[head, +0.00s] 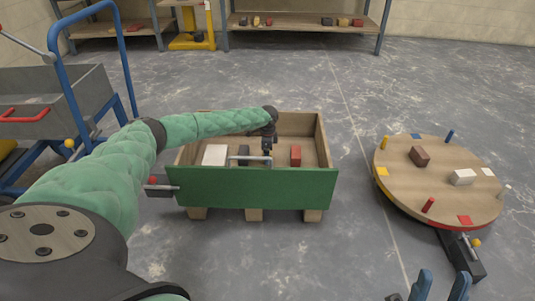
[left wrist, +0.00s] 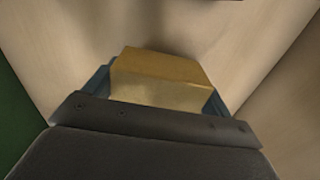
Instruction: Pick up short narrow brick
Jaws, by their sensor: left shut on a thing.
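My left gripper (head: 267,150) reaches down into a wooden crate with a green front (head: 250,188). In the left wrist view its blue-grey fingers are shut on a yellow-tan brick (left wrist: 160,82), near pale wooden walls. The head view hides this brick behind the gripper and crate front. I cannot tell whether it still touches the crate floor. Inside the crate, a white block (head: 215,154) and a dark block (head: 244,154) are left of the gripper, and a red brick (head: 295,155) is right of it. My right gripper (head: 440,286) is open and empty at the bottom right.
A round wooden table (head: 425,185) with coloured pegs stands at the right, bearing a brown brick (head: 419,156) and a white brick (head: 463,177). A blue-framed cart (head: 70,105) stands at the left. Shelves (head: 305,22) line the back wall. Floor is clear between crate and round table.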

